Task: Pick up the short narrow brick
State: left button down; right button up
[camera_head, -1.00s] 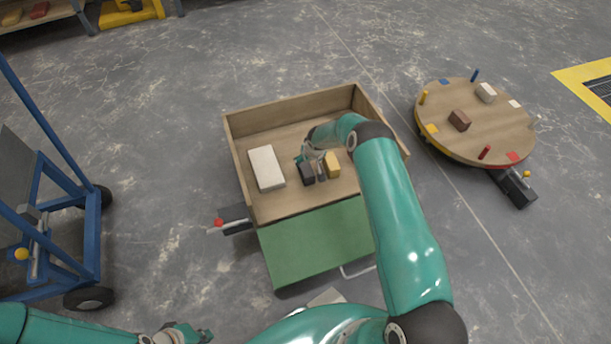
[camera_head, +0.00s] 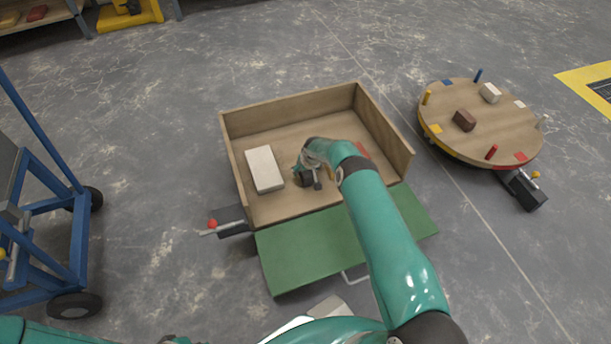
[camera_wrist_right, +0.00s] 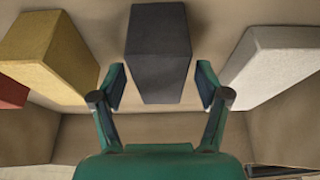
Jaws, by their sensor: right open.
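A dark grey brick (camera_head: 303,180) stands in the wooden tray (camera_head: 290,103) in the head view, partly hidden by my right gripper (camera_head: 311,178). In the right wrist view the dark grey brick (camera_wrist_right: 158,45) is between the two spread fingers of my right gripper (camera_wrist_right: 161,82), with a gap on each side. A yellow brick (camera_wrist_right: 48,55) is to its left there, and part of a red brick (camera_wrist_right: 10,92) shows at the left edge. A white block (camera_wrist_right: 280,62) is to its right. Only a sliver of my left gripper (camera_head: 175,340) shows at the bottom edge.
In the head view the white block (camera_head: 264,168) lies left in the tray, and the red brick (camera_head: 362,150) lies behind my arm. A green flap (camera_head: 310,250) is at the tray's front. A round turntable (camera_head: 500,130) with bricks stands right, a blue cart (camera_head: 60,190) left.

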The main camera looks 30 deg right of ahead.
jog(key=shift+f+b, duration=0.2)
jog(key=shift+b, duration=0.25)
dwell(0.6)
jog(key=shift+c, duration=0.3)
jog(key=c, duration=1.3)
grip_shut()
jog(key=shift+r, duration=0.15)
